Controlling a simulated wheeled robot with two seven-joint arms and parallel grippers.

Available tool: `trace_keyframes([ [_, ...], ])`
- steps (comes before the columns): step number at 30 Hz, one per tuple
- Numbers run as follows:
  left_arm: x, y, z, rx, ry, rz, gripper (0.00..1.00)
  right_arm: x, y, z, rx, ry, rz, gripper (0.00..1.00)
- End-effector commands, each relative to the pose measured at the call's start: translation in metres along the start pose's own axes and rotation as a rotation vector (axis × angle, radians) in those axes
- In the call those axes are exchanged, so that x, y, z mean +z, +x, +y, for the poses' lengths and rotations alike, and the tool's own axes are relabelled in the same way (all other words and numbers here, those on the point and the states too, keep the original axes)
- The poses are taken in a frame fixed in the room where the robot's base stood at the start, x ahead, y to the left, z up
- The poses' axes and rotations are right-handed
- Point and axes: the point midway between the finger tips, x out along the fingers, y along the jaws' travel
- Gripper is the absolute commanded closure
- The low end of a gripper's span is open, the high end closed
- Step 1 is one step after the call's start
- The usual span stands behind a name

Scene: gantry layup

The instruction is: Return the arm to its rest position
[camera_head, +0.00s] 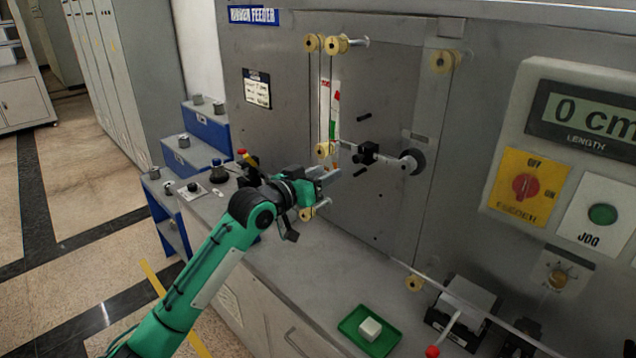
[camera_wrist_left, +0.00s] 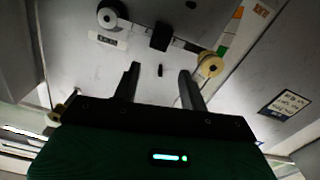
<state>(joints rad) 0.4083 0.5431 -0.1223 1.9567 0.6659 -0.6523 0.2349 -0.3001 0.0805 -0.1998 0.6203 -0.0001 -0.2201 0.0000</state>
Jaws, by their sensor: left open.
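My left arm (camera_head: 205,270) is green and reaches in from the lower left of the head view. Its gripper (camera_head: 332,174) is in front of the grey machine panel, just left of the black clamp and roller (camera_head: 412,161). In the left wrist view the two dark fingers (camera_wrist_left: 158,78) stand apart with nothing between them, facing the panel. The black block (camera_wrist_left: 160,37), the roller (camera_wrist_left: 108,17) and a yellow spool (camera_wrist_left: 210,66) lie beyond the fingertips. My right gripper is not in view.
Yellow guide spools (camera_head: 337,44) stick out from the panel above the gripper. A blue stepped rack (camera_head: 205,128) stands to the left. A green tray (camera_head: 350,322) with a white block (camera_head: 370,328) is on the counter. The control panel (camera_head: 570,200) is at right.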

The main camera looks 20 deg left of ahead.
Motion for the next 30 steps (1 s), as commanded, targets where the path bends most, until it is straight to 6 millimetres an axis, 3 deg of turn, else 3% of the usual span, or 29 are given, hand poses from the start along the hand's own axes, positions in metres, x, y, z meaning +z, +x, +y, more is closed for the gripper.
trace_keyframes([
  [6, 0.000, -0.015, 0.000, 0.001, 0.000, -0.001, 0.57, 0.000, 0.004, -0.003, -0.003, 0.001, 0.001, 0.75],
  [22, 0.004, -0.016, 0.001, 0.000, 0.000, -0.007, 0.57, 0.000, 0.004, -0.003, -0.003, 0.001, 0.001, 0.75],
  [26, 0.038, -0.023, 0.008, -0.013, 0.008, -0.074, 0.57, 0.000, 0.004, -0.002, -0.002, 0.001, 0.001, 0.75],
  [30, 0.113, -0.047, 0.025, -0.047, 0.034, -0.233, 0.57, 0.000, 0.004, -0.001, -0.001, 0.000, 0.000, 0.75],
])
